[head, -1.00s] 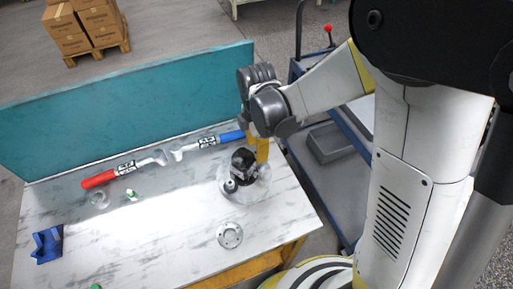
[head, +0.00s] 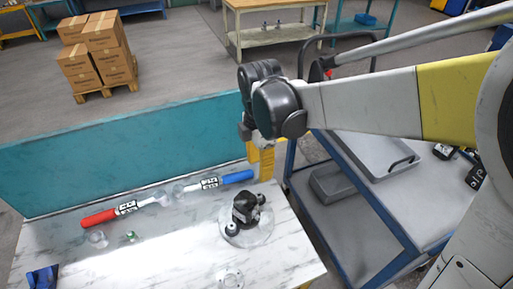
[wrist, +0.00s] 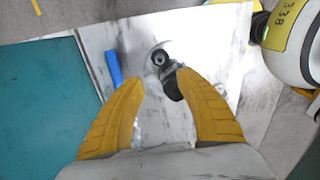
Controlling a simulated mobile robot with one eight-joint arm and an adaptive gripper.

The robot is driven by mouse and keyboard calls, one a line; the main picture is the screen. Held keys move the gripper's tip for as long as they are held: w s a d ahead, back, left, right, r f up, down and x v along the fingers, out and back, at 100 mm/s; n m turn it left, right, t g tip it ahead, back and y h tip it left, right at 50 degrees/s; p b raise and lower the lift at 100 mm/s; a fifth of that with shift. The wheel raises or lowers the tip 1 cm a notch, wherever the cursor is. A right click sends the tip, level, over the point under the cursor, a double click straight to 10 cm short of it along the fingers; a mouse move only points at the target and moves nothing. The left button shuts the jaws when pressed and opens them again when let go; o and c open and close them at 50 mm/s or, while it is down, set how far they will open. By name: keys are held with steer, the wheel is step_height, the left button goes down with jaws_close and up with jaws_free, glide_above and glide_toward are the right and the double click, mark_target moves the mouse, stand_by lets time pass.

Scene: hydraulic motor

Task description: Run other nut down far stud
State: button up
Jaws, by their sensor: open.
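The black hydraulic motor (head: 245,207) stands on a pale round base (head: 262,234) near the table's right end. A small dark round part with a light centre (head: 231,230) sits at its front left. In the wrist view the motor (wrist: 172,86) shows between and beyond my fingers. My gripper (head: 262,165) has yellow fingers and is behind and above the motor in the head view. In the wrist view my gripper (wrist: 166,84) is open and empty. A small green piece (head: 130,236) lies on the table at left. I cannot clearly make out the far stud or its nut.
A red-handled wrench (head: 100,219) and a blue-handled wrench (head: 235,178) lie along the teal back panel (head: 130,168). A clear ring (head: 97,239), a blue block (head: 42,279) and a pale flange (head: 231,278) lie on the table. A blue-framed cart (head: 370,205) stands at right.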

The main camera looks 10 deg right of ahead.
mark_target(259, 195)
step_height(259, 195, down, 12)
steer(key=n+b, duration=0.3)
steer(key=n, duration=0.2)
steer(key=shift+r, duration=0.2)
steer(key=shift+c, duration=0.2)
stand_by(0.5)
jaws_close()
steer(key=shift+o, duration=0.2)
jaws_free()
